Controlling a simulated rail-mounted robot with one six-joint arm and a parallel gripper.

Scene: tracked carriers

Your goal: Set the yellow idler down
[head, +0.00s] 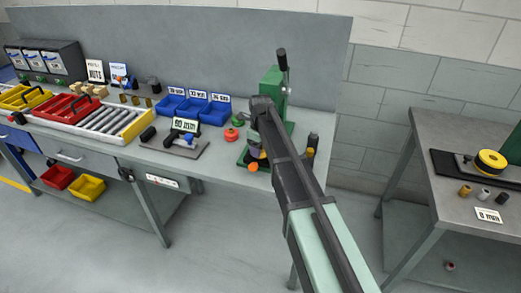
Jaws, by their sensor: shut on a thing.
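My gripper (256,152) points down at the right end of the long bench, in front of the green press (272,90). It is shut on a small yellow piece, the yellow idler (262,155), which is mostly hidden by the gripper and my arm. An orange part (252,167) shows just below the gripper. I cannot tell whether the idler touches anything beneath it.
A red round part (231,135) and a grey plate with a "90 mm" sign (186,125) lie left of the gripper. Blue bins (205,112) stand behind. Dark, yellow-marked parts (311,148) stand right of my arm. A right-hand table (455,190) holds a yellow-and-black wheel (491,158).

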